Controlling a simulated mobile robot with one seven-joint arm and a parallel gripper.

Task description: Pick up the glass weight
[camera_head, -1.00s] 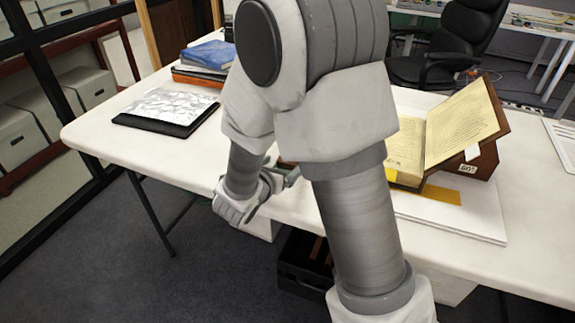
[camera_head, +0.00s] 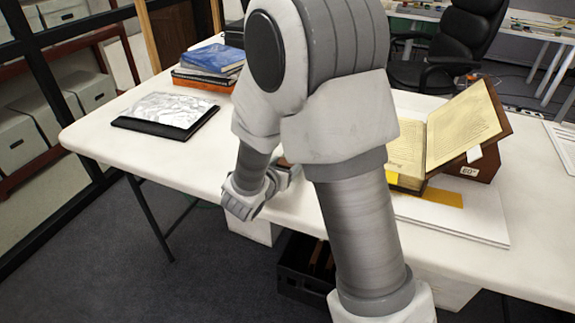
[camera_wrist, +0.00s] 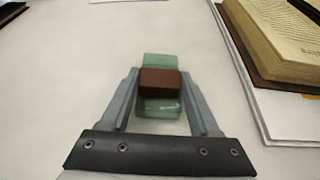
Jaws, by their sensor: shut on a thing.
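The glass weight (camera_wrist: 161,60) is a pale green, see-through block between my fingers in the wrist view. A brown block-shaped piece crosses its middle; I cannot tell whether it is part of the weight. My gripper (camera_wrist: 160,84) is shut on the weight, one grey finger on each side. Whether the weight touches the white table (camera_wrist: 60,70) is not clear. In the head view my arm hides most of the gripper and the weight, near the table's front edge.
An open book (camera_head: 455,135) on a brown stand rests on a white board (camera_head: 470,222) to the right. A black folder with a crumpled silvery sheet (camera_head: 170,108) and stacked books (camera_head: 212,60) lie left. The table between is clear. A dark crate (camera_head: 300,275) stands below.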

